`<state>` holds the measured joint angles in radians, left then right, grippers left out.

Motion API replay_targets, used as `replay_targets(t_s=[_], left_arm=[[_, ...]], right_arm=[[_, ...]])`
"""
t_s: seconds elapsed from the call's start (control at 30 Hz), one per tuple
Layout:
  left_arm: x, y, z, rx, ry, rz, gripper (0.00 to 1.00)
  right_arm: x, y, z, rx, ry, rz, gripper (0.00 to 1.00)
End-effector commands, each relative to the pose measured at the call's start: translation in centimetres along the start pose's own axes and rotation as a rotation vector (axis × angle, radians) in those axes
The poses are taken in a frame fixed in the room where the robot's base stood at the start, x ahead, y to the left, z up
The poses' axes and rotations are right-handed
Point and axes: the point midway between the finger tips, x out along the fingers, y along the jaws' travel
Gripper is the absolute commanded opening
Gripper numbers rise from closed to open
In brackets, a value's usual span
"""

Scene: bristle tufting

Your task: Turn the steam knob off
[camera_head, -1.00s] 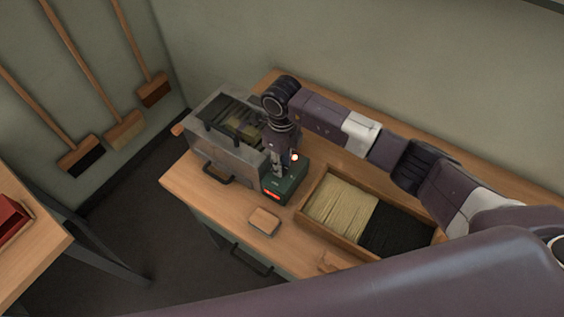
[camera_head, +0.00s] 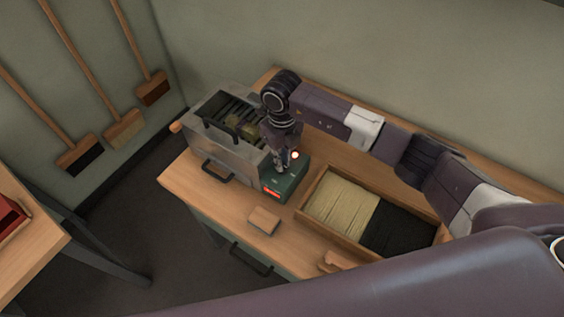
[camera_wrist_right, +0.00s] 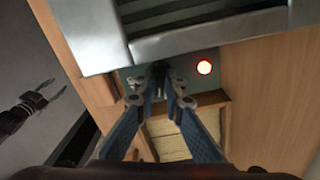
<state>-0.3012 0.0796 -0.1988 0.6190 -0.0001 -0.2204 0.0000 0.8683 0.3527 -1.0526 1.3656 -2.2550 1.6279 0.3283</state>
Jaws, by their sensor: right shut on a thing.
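The steam unit is a small dark green box (camera_head: 291,186) with a lit red display (camera_head: 272,192) and a glowing red-white lamp (camera_head: 295,155); the lamp also shows in the right wrist view (camera_wrist_right: 204,67). It stands against the right end of a grey metal steamer box (camera_head: 225,150). My right gripper (camera_head: 282,170) points down at the green box. In the right wrist view its blue fingers (camera_wrist_right: 160,90) are closed on a dark knob (camera_wrist_right: 158,72), mostly hidden between the tips. My left gripper (camera_wrist_right: 45,98) shows at the left of the right wrist view, fingers apart and empty.
A wooden tray (camera_head: 313,225) with pale and black bristles lies right of the green box. A small wooden block (camera_head: 264,219) lies on the bench (camera_head: 190,187) in front. Brushes (camera_head: 124,130) hang on the left wall. My own arm fills the foreground.

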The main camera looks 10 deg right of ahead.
Motion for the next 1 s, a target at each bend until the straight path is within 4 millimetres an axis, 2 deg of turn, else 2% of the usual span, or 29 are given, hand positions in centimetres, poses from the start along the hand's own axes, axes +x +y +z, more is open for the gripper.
replay_targets(t_s=[0.4, 1.0], left_arm=[[1.9, 0.1, -0.1, 0.001, 0.004, 0.0, 0.4], [3.5, 0.1, 0.0, 0.002, 0.004, 0.001, 0.4]], right_arm=[[0.1, -0.1, 0.0, 0.394, -0.001, -0.002, 0.0], [0.0, -0.1, 0.1, 0.956, -0.003, 0.0, 0.0]])
